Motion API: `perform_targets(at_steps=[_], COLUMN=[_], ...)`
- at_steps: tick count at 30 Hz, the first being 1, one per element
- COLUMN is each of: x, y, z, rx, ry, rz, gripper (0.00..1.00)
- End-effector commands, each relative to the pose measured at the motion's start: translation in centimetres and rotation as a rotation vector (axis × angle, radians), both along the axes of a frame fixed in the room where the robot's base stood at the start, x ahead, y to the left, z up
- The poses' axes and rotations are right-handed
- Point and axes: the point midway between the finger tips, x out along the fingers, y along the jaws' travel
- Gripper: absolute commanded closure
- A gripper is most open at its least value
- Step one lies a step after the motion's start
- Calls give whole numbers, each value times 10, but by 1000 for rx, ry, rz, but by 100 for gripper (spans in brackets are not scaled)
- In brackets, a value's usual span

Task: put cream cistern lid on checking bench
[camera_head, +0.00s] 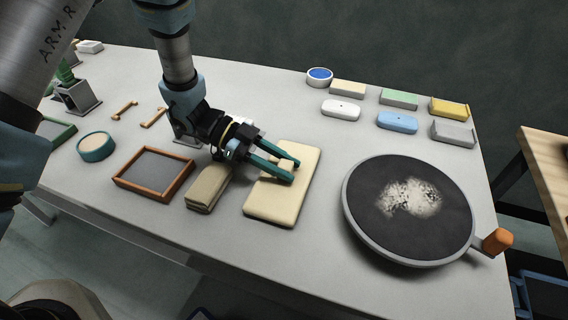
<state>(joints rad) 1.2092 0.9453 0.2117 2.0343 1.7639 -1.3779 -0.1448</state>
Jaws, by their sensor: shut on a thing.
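The cream cistern lid (268,208) is a pale rectangular slab with rounded corners at the middle of the grey table. My gripper (292,171) reaches over its upper part from the left, with both teal fingers low across the lid. The fingers are shut on the lid, though the exact contact is hard to see. I cannot tell whether the lid is lifted off the table. A wooden bench (540,150), possibly the checking bench, shows only in part at the right edge.
A dark turntable (365,235) with an orange handle (497,241) stands right of the lid. A folded olive cloth (207,190) and an orange-framed screen (153,174) lie left. Small coloured blocks, including a blue one (397,122), line the back right. A gap separates table and bench.

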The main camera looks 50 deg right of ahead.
Motion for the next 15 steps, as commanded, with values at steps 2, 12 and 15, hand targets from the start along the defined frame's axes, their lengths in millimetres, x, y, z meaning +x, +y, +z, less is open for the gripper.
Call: perform_targets(at_steps=[2,12,15], x=[0,0,0], y=[0,0,0], z=[-2,-1,-1], rx=[0,0,0], ry=[0,0,0], rz=[0,0,0], gripper=[59,30,30])
